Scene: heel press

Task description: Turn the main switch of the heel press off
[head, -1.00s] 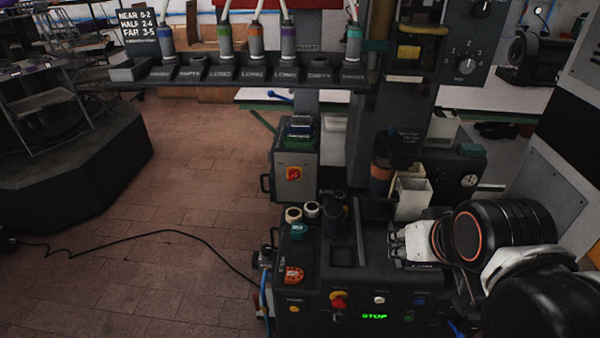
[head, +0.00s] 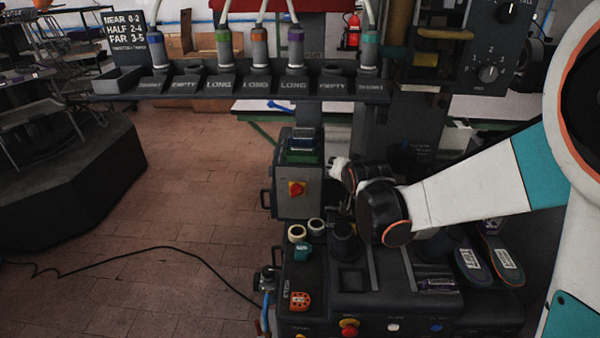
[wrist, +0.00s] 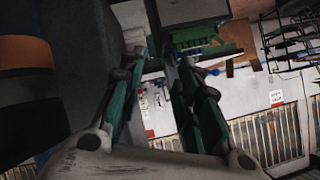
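The knob does not show in the wrist view.
Green and dark items (head: 302,145) sit on the box. A tool rack (head: 230,88) hangs above.

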